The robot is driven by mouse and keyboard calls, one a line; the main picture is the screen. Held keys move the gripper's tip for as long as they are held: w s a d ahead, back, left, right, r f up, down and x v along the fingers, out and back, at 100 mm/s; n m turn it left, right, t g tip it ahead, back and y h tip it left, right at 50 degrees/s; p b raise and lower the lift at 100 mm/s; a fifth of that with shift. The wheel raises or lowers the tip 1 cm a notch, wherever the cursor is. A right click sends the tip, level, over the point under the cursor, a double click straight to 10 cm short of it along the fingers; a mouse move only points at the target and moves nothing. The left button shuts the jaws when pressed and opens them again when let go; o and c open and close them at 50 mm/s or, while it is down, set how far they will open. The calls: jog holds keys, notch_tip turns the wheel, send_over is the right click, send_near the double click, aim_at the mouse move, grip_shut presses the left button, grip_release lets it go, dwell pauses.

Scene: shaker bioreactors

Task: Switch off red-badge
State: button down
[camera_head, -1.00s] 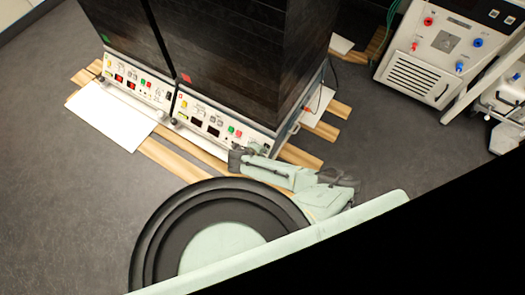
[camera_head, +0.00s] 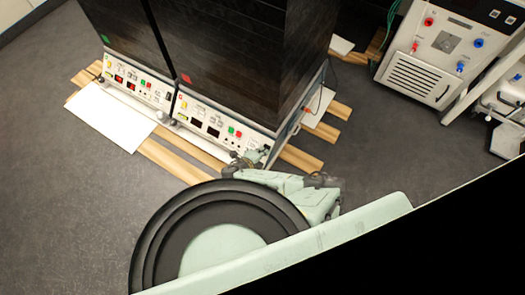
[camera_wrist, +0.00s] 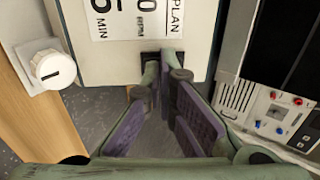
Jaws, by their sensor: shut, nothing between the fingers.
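The red-badge unit is the right tall black cabinet, with a red badge (camera_head: 186,78) above its white control panel (camera_head: 220,125). Its two displays look dark, and red and green buttons show to their right. My gripper (camera_head: 246,158) is at the panel's lower right end. In the wrist view my gripper (camera_wrist: 163,72) is shut and empty, its fingertips at a black recess or switch (camera_wrist: 152,56) at the lower edge of a white labelled face. The fingers partly hide it, and I cannot tell whether they touch it. A white knob (camera_wrist: 48,68) is to the left.
The left cabinet has a green badge (camera_head: 105,39) and lit red displays. White boards and wooden slats (camera_head: 175,162) lie around the bases. A white instrument with ports (camera_head: 425,60) stands at the upper right. Grey floor at left is clear.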

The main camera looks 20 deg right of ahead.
jog(key=shift+w+d, duration=0.1)
jog(key=shift+d, duration=0.15)
jog(key=shift+r+p, duration=0.7)
jog(key=shift+p, duration=0.25)
